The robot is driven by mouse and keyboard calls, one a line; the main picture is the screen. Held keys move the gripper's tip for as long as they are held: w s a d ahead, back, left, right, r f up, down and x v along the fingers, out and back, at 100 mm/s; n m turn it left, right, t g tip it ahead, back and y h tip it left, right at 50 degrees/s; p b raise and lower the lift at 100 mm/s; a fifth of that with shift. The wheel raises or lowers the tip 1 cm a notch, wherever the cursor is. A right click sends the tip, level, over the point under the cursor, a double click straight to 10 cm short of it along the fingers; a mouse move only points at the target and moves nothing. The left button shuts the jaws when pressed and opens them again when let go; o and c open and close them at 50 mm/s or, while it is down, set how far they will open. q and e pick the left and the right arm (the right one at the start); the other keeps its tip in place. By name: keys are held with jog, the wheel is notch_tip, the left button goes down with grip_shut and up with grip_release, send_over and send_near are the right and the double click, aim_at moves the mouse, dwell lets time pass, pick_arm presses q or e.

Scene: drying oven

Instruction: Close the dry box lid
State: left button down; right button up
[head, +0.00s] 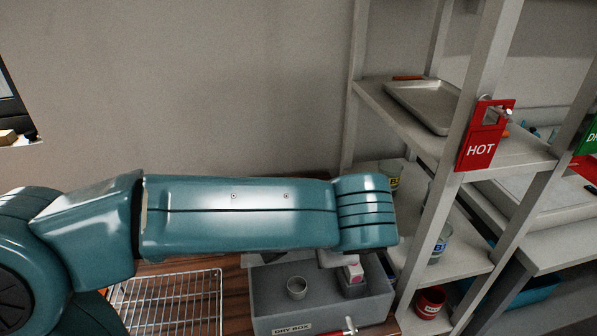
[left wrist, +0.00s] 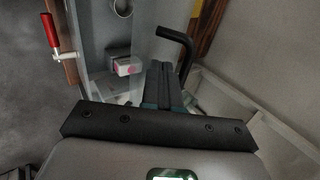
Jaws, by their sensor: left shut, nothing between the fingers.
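The grey dry box (head: 272,309), labelled DRY BOX, stands at the bottom centre of the head view. Its top looks open, with a small metal cup (head: 297,288) and a white-and-pink carton (head: 352,270) inside. They also show in the left wrist view as the cup (left wrist: 122,7) and the carton (left wrist: 128,67). I cannot make out the lid clearly; my arm covers the box's far side. My left gripper (left wrist: 163,72) is shut and empty, beside the carton. A bent black bar (left wrist: 178,38), possibly a handle, is close to its fingertips. My right gripper is not in view.
A wire rack (head: 165,300) lies left of the box on the wooden bench. A red-handled part (head: 349,327) sticks out at the box's front. A metal shelf (head: 470,255) with a tray (head: 425,105), red HOT tag (head: 483,140) and red cup (head: 430,302) stands close at right.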

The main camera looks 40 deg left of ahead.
aim_at(325, 308)
pick_arm(q)
jog(key=s+d+f+t+y+b, duration=0.1)
jog(key=f+b, duration=0.2)
jog(key=b, duration=0.1)
jog(key=s+d+f+t+y+b, duration=0.1)
jog(key=f+b, duration=0.2)
jog(key=f, duration=0.1)
jog(key=s+d+f+t+y+b, duration=0.1)
jog(key=f+b, duration=0.2)
jog(key=b, duration=0.1)
jog(key=shift+d+f+y+b, duration=0.15)
jog(key=shift+d+y+b, duration=0.15)
jog(key=shift+y, duration=0.1)
jog(key=shift+f, duration=0.15)
jog(key=shift+f, duration=0.15)
jog(key=shift+d, duration=0.15)
